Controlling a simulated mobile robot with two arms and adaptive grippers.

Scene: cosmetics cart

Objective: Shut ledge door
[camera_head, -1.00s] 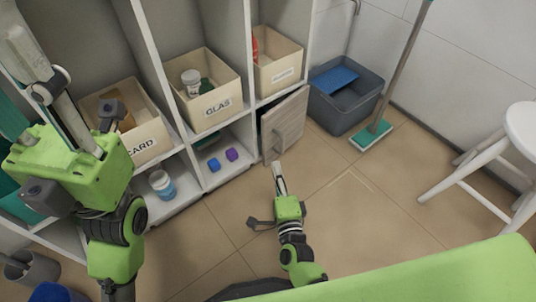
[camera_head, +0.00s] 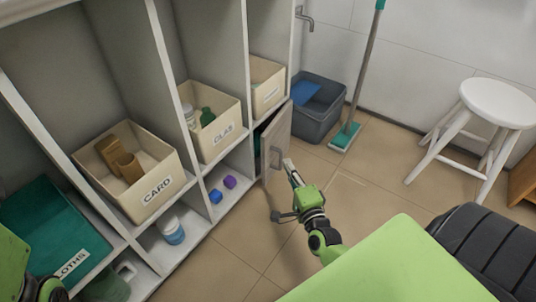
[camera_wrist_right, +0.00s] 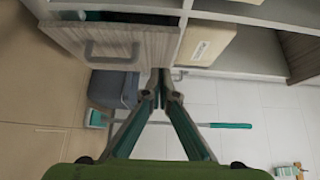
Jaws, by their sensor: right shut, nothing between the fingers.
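The ledge door (camera_head: 280,134) is a light wood-grain panel with a grey handle (camera_head: 277,157). It stands ajar at the lower right compartment of the white shelf, with a dark gap behind it. My right gripper (camera_head: 289,165) is shut and empty, with its fingertips close to the door's lower outer face. The right wrist view shows the door (camera_wrist_right: 120,42) and handle (camera_wrist_right: 113,52) up and left of my right fingertips (camera_wrist_right: 160,74). I cannot tell whether they touch the door. Only green parts of my left arm show at the left edge; its fingers are out of frame.
A grey bin (camera_head: 318,115) with a blue item stands just right of the door. A teal mop (camera_head: 345,136) and a white stool (camera_head: 499,104) are further right. The tiled floor before the door is clear.

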